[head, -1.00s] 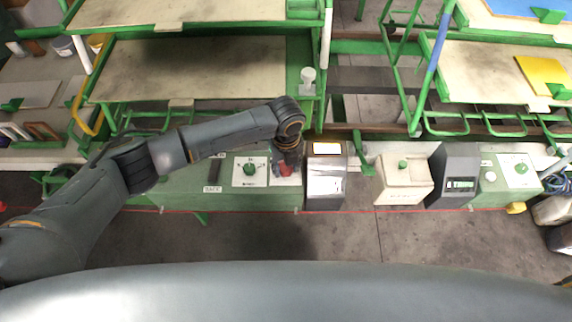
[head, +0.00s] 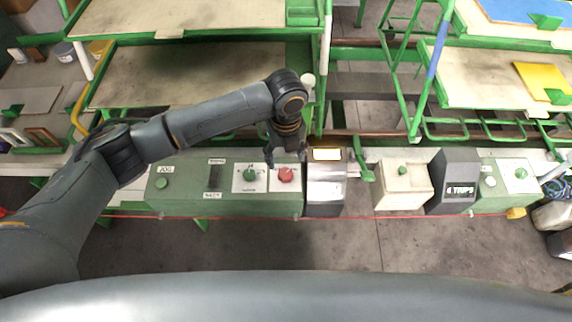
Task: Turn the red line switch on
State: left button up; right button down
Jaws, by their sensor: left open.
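The red switch (head: 286,175) is a round red knob on a white plate, on the green control box (head: 230,203) in the middle of the head view. It shows clearly; its exact turn position is too small to tell. My left gripper (head: 284,160) points down just behind and above the red switch. Its fingers are apart and empty, and I cannot tell whether they touch the knob. My right gripper is not in view.
A green knob (head: 249,175) on a white plate sits just left of the red switch. A metal box (head: 326,185) stands close on the right. Green shelving (head: 190,75) rises behind. A white box (head: 403,185) and a dark counter box (head: 455,180) are farther right.

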pick_arm(q)
jog(key=shift+r, duration=1.75)
